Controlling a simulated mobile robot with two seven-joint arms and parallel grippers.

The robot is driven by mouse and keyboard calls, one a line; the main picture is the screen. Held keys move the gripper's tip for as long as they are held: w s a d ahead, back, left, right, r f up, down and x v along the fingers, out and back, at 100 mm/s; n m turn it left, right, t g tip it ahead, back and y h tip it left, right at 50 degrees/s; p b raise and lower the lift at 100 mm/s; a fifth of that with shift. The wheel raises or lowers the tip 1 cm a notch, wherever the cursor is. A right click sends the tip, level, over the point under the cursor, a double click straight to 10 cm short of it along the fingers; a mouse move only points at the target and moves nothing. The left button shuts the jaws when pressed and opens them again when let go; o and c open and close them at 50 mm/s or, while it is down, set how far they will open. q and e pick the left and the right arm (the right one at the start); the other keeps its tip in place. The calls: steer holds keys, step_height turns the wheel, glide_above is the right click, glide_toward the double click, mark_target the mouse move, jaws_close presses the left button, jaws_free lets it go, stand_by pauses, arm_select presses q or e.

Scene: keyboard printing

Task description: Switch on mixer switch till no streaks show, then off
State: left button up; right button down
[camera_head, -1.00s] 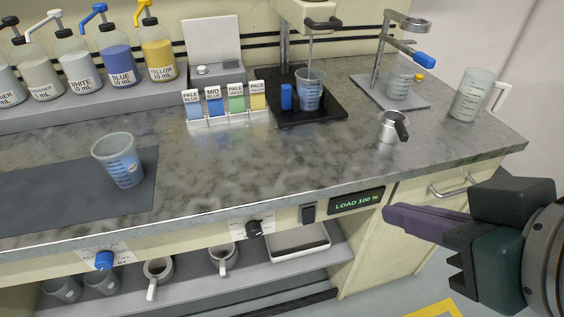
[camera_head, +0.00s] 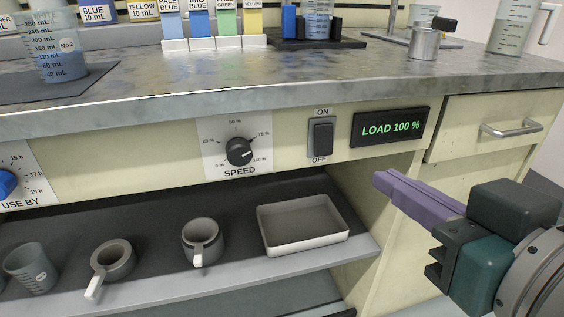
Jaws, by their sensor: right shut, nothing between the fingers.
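The black mixer switch (camera_head: 320,138) is a rocker on the cream front panel, with ON above it and OFF below. I cannot tell which side is pressed in. My right gripper (camera_head: 385,185) is shut and empty, with its purple fingers pointing left. In the picture it is below and right of the switch, apart from it. The mixer's beaker (camera_head: 318,18) with blue liquid stands on a black base (camera_head: 290,43) at the top, cut off by the picture edge. Streaks cannot be made out. My left gripper is out of view.
A display (camera_head: 390,127) right of the switch reads LOAD 100 %. A SPEED knob (camera_head: 239,151) is to its left. A drawer handle (camera_head: 512,129) is at the right. A shelf below holds a white tray (camera_head: 302,245) and mugs (camera_head: 200,240).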

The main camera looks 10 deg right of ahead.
mark_target(324, 151)
arm_select(q)
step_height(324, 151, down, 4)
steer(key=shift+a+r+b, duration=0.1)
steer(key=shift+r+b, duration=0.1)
steer(key=shift+b, duration=0.75)
arm_select(e)
step_height(324, 151, down, 3)
steer(key=shift+w+r+t, duration=0.15)
steer(key=shift+t, duration=0.15)
steer(key=w+b, duration=0.1)
steer(key=w, duration=0.3)
steer(key=w+f+b, duration=0.1)
steer(key=w+b, duration=0.1)
steer(key=w, duration=0.2)
steer(key=w+f+b, duration=0.1)
steer(key=w+b, duration=0.1)
steer(key=w, duration=0.3)
steer(key=shift+a+f, duration=0.25)
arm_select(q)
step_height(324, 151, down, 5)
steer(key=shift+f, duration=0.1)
arm_select(e)
steer(key=shift+w, duration=0.4)
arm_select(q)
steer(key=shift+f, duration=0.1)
